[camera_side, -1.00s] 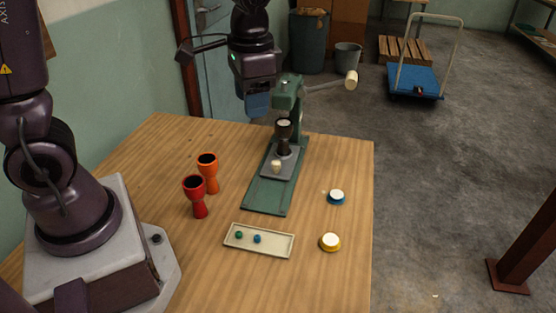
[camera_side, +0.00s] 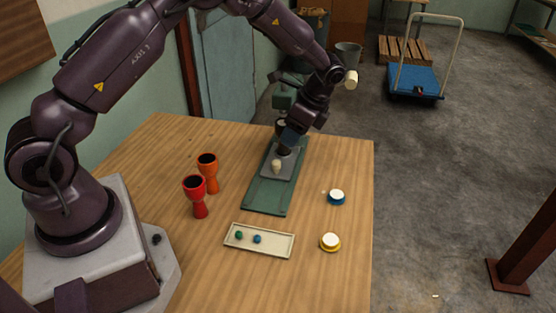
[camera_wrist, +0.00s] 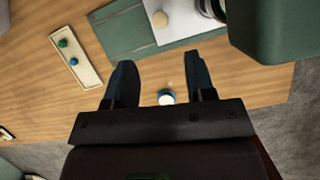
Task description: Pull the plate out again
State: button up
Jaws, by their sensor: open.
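The grey plate (camera_side: 289,169) lies on the green base (camera_side: 266,196) of the press, with a cream knob (camera_side: 276,166) at its front. It also shows at the top of the wrist view (camera_wrist: 183,30), with its knob (camera_wrist: 160,19). A dark goblet drum stands on the plate under the press head and is mostly hidden by my arm.
The press head (camera_wrist: 275,25) is close beside my gripper. A red drum (camera_side: 197,197) and an orange drum (camera_side: 209,173) stand left. A cream tray (camera_side: 280,245) holds two small knobs.

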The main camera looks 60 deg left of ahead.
aim_at(277, 162)
jog(key=x, duration=1)
jog(key=shift+f, duration=0.15)
grip_shut()
jog(key=s+d, duration=0.7)
jog(key=shift+d, duration=0.15)
